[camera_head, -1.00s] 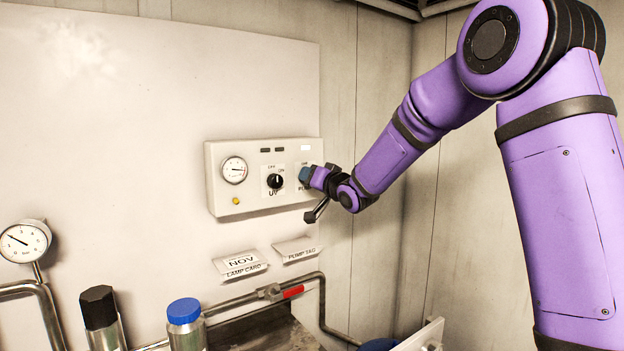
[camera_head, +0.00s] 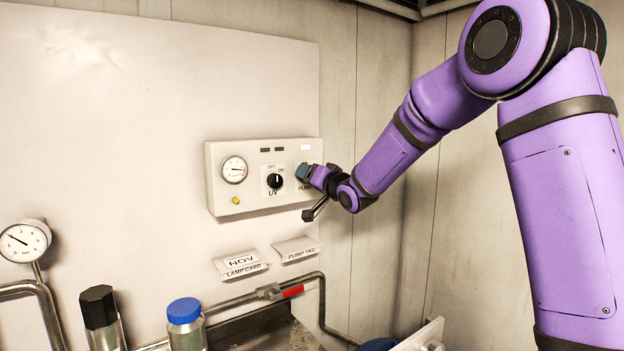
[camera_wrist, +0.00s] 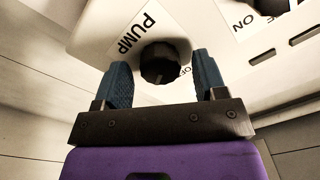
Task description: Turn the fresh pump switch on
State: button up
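The pump switch is a round black knob (camera_wrist: 160,62) on a white plate marked PUMP, at the right end of the control box (camera_head: 222,155). In the head view my gripper hides this knob. My gripper (camera_head: 302,172) is at the box's face, over the PUMP plate. In the wrist view its two blue fingers (camera_wrist: 161,75) stand open, one on each side of the knob, with a narrow gap visible on both sides. The lettering OFF shows partly beside the right finger. Which way the knob points is not clear.
The UV switch (camera_head: 275,181) sits just left of the pump switch, beside a gauge (camera_head: 234,170) and a yellow lamp (camera_head: 236,201). Below are a lamp card (camera_head: 240,264), a pump tag (camera_head: 297,250) and a pipe with a red handle (camera_head: 292,292).

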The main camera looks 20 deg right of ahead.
jog(key=shift+s, duration=0.1)
jog(key=v, duration=1)
jog(key=shift+s+d, duration=0.15)
jog(key=shift+s, duration=0.15)
jog(key=s+d+f+n+g+h, duration=0.1)
jog(key=s+g, duration=0.3)
jog(key=s, duration=0.8)
jog(key=s+d+f+n+g+h, duration=0.1)
jog(key=s+g+h, duration=0.2)
jog(key=s, duration=1)
jog(key=s+d+f+n+g+h, duration=0.1)
jog(key=s+g, duration=0.4)
jog(key=s, duration=0.8)
jog(key=shift+s+f+h, duration=0.25)
jog(key=shift+h, duration=0.25)
jog(key=shift+d, duration=0.1)
